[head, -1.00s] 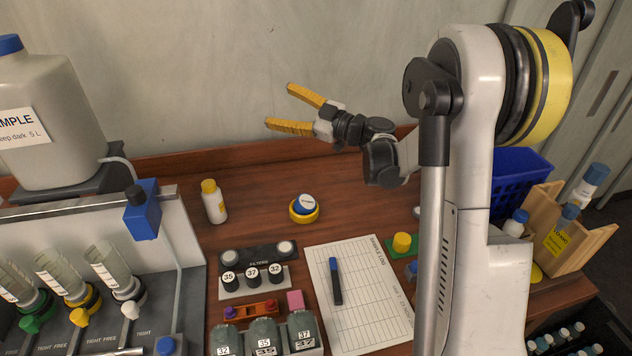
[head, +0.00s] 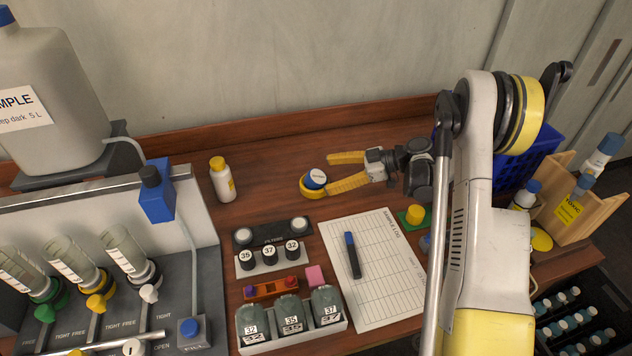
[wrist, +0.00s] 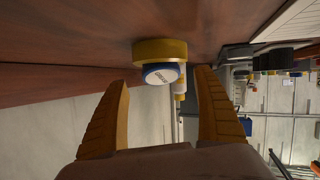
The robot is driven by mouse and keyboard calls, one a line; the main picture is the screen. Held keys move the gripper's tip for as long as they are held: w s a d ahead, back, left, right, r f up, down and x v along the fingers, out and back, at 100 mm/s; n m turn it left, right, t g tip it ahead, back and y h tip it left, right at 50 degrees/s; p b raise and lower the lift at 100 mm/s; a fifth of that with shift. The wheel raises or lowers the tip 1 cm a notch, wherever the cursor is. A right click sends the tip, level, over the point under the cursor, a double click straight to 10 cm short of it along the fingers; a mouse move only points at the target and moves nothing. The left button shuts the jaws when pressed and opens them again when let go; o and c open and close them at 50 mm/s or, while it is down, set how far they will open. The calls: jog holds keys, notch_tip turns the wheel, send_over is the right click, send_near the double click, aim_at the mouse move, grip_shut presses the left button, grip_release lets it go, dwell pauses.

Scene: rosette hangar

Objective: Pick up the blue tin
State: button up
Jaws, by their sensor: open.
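The blue tin (head: 315,179) is small and round, with a pale lettered lid. It rests tilted on a yellow ring (head: 305,192) near the back of the wooden bench. In the wrist view the tin (wrist: 160,74) appears between the fingertips and a little beyond them, against the yellow ring (wrist: 158,51). My gripper (head: 333,174) is open, low over the bench, just right of the tin and pointing left at it. Its two yellow fingers also show in the wrist view (wrist: 163,82). Nothing is held. I cannot tell whether a finger touches the ring.
A white bottle with a yellow cap (head: 222,180) stands to the left. In front are a filter rack (head: 272,235), a paper sheet (head: 375,285) with a marker (head: 352,256), and a yellow knob on a green base (head: 414,215). A blue basket (head: 535,160) stands right.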

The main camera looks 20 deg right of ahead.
aim_at(318, 176)
jog(key=b+x, duration=0.1)
jog(key=x, duration=0.3)
jog(key=shift+a+b, duration=0.35)
jog(key=shift+a, duration=0.05)
jog(key=shift+r, duration=0.1)
jog(key=c, duration=1.4)
